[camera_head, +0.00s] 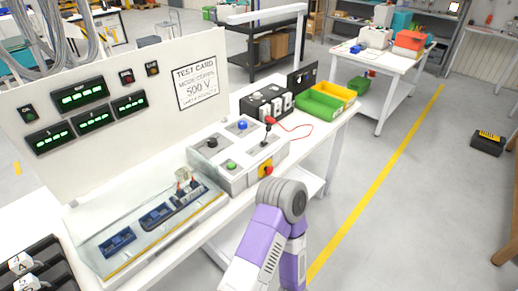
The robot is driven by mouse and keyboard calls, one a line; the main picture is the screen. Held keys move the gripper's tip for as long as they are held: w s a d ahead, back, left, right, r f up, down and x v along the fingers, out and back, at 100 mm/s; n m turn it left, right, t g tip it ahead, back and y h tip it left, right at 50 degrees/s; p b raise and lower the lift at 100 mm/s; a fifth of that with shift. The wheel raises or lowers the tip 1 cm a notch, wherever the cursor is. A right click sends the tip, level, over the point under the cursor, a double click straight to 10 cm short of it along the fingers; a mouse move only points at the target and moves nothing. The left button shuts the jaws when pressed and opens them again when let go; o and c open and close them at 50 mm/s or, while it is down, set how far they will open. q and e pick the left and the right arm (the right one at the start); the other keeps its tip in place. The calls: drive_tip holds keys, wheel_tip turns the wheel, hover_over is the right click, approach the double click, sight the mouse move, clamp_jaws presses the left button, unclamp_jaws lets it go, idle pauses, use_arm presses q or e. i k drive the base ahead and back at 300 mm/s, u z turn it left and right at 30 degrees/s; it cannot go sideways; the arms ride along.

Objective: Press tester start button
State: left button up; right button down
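The tester is a pale grey box (240,180) on the white bench. On its top are a green button (231,166), a blue button (242,125), a black knob (212,142) and a dark upright lever (267,138). I cannot read which button is marked start. One purple arm of mine, with a grey joint, rises from the bottom edge in front of the tester. No gripper fingers show on it. My other arm does not show.
A clear-walled tray (150,228) with blue blocks lies left of the tester. A white panel (120,110) with green displays and a 500 V test card stands behind. Green (318,104) and yellow (336,92) bins sit right. Floor is clear along the yellow line (385,185).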

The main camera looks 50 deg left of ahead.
sight(231, 166)
drive_tip(key=i, duration=0.4)
drive_tip(key=u, duration=3)
